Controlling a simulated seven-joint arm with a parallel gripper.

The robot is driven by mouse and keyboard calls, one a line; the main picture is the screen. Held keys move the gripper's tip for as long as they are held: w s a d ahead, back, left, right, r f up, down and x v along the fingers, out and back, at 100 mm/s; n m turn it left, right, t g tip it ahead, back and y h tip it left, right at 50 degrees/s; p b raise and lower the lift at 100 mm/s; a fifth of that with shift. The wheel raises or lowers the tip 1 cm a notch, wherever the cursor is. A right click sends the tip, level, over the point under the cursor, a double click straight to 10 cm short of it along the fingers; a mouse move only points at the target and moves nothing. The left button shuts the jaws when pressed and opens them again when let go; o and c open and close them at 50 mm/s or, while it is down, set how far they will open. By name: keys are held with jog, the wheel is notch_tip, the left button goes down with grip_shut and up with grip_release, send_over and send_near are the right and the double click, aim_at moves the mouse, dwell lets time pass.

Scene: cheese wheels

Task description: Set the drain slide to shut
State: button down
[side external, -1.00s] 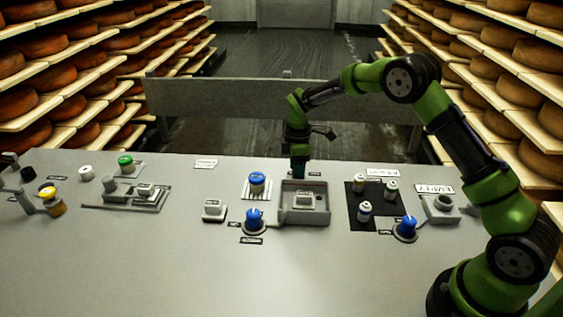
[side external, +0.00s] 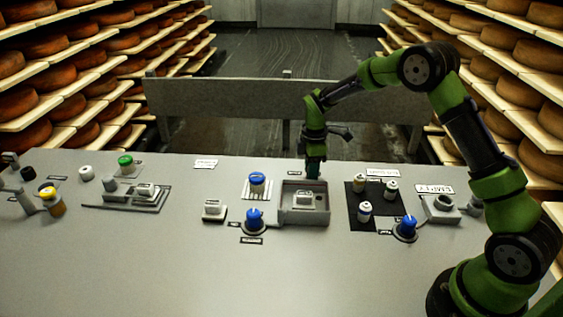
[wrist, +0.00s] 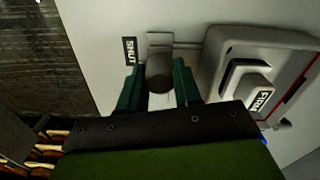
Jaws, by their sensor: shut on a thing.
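The drain slide's round dark knob (wrist: 159,74) sits between the two green fingers of my gripper (wrist: 158,88) in the wrist view. The fingers are closed on its sides. A SHUT label (wrist: 129,51) lies just up and left of the knob, close beside it. A pale metal piece (wrist: 160,39) shows just above the knob. In the side view my gripper (side external: 313,172) is down at the panel behind the grey tray (side external: 289,217). The knob is hidden there.
The tray's raised wall (wrist: 213,60) stands close to the right of my fingers in the wrist view, with a lettered block (wrist: 258,90) inside. Blue knobs (side external: 254,219) and small bottles (side external: 364,211) stand nearby. The panel's front is clear.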

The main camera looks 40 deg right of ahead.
jog(key=c, duration=1)
grip_release()
jog(key=shift+s+d, duration=0.2)
jog(key=shift+d, duration=0.05)
jog(key=shift+o, duration=1.1)
jog(key=shift+a, duration=0.1)
notch_tip(320, 180, up, 17)
jog(key=s+a+r+m+t, duration=0.2)
jog(key=s+m, duration=0.3)
jog(key=s, duration=0.3)
jog(key=s+a+r+m+t+y, duration=0.1)
jog(key=s+a+m, duration=0.3)
jog(key=s, duration=0.5)
jog(key=s+a+r+m+t+y, duration=0.1)
jog(key=s+a+r+m+t, duration=0.1)
jog(key=s+m, duration=0.4)
jog(key=s+a+t, duration=0.1)
jog(key=s+t, duration=0.1)
jog(key=shift+s+r, duration=0.35)
jog(key=shift+r, duration=0.05)
